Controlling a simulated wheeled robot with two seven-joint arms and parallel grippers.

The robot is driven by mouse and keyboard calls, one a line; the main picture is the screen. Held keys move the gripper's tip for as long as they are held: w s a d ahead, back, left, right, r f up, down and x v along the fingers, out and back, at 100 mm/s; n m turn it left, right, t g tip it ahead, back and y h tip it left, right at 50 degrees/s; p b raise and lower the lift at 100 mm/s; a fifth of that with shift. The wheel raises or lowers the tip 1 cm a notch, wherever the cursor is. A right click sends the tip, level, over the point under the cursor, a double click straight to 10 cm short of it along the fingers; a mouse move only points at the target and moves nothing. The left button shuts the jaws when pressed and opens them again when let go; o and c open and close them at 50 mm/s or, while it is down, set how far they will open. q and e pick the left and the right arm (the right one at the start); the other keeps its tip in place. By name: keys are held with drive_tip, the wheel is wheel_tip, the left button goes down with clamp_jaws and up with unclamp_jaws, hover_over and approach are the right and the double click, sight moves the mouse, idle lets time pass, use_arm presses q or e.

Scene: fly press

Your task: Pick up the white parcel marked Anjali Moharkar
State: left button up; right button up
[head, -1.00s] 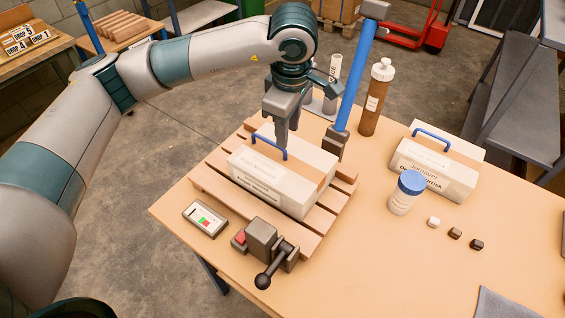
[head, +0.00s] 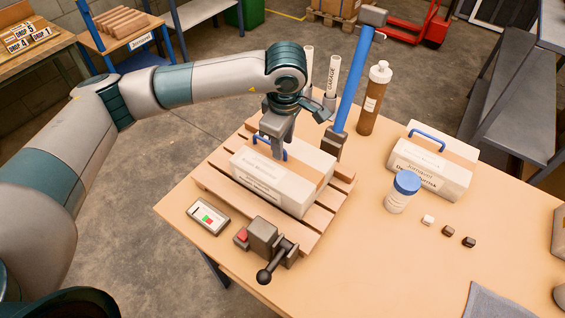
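A white parcel (head: 262,186) with a tan band and a blue handle (head: 257,143) lies on a slatted wooden pallet (head: 216,185) on the table. Its label lettering is too small to read. A second white parcel (head: 432,170), also with a tan band and blue handle, stands at the right; its label looks different, with larger print. My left gripper (head: 277,154) points down at the first parcel's handle, its fingers overlapping the handle's middle. I cannot tell whether the fingers are closed on it. My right gripper is out of view.
A blue lever (head: 352,85) rises behind the pallet beside a brown bottle (head: 374,100). A blue-lidded jar (head: 402,193) and several small blocks (head: 428,220) stand at right. A lever box (head: 263,240) and a small panel (head: 208,217) are in front. The table's front middle is clear.

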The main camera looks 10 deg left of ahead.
use_arm(q)
drive_tip(key=shift+w+f, duration=0.1)
drive_tip(key=shift+f, duration=0.35)
clamp_jaws()
drive_tip(key=shift+r, duration=0.15)
idle(1.2)
